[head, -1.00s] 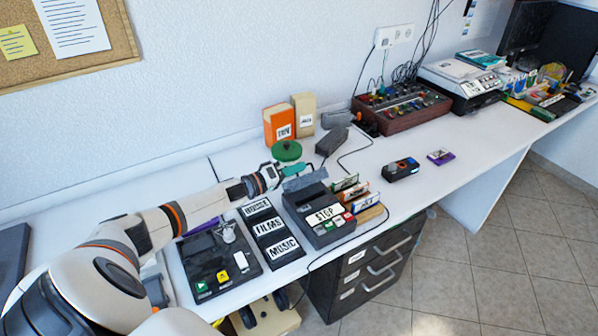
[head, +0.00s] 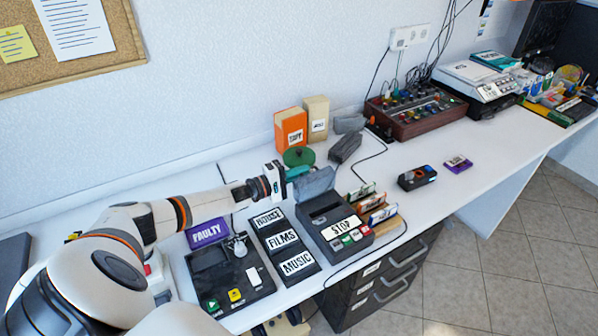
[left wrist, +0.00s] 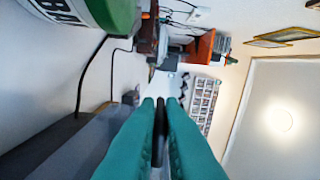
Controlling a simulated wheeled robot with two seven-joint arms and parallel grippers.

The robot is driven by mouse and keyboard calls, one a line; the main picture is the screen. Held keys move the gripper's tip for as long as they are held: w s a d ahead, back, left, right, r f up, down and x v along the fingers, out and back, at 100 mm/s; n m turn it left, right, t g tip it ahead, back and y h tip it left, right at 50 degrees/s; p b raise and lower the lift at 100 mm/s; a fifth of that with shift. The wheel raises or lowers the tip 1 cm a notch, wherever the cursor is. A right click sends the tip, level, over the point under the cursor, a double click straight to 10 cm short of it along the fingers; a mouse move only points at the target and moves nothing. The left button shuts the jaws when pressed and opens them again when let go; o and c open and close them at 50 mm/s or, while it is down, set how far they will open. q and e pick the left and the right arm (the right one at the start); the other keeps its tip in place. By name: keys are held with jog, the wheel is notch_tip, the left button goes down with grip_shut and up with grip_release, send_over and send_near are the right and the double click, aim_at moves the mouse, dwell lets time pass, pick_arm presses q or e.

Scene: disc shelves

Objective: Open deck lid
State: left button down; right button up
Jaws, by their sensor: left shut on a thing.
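The dark grey deck (head: 338,232) stands on the white desk, with a STOP label and coloured buttons along its front. Its grey lid (head: 315,185) stands raised, steeply tilted at the deck's back edge. My left gripper (head: 297,173) reaches in from the left, its teal fingers at the lid's upper left edge. In the left wrist view the teal fingers (left wrist: 161,104) are closed together on a thin dark edge, with a grey slab beside them that looks like the lid. The exact contact is small and partly hidden. My right gripper is not seen.
A label board (head: 282,240) and a second deck (head: 228,274) with a FAULTY sign (head: 208,232) stand left of the STOP deck. A green round object (head: 299,156) and orange box (head: 291,130) are behind the gripper. Disc cases (head: 375,208) stand close on the right.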

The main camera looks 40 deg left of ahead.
pick_arm(q)
jog(key=shift+f, duration=0.1)
dwell(0.5)
jog(key=c, duration=1.6)
grip_release()
jog(key=shift+o, duration=0.2)
jog(key=v, duration=1.2)
jog(key=shift+c, duration=0.2)
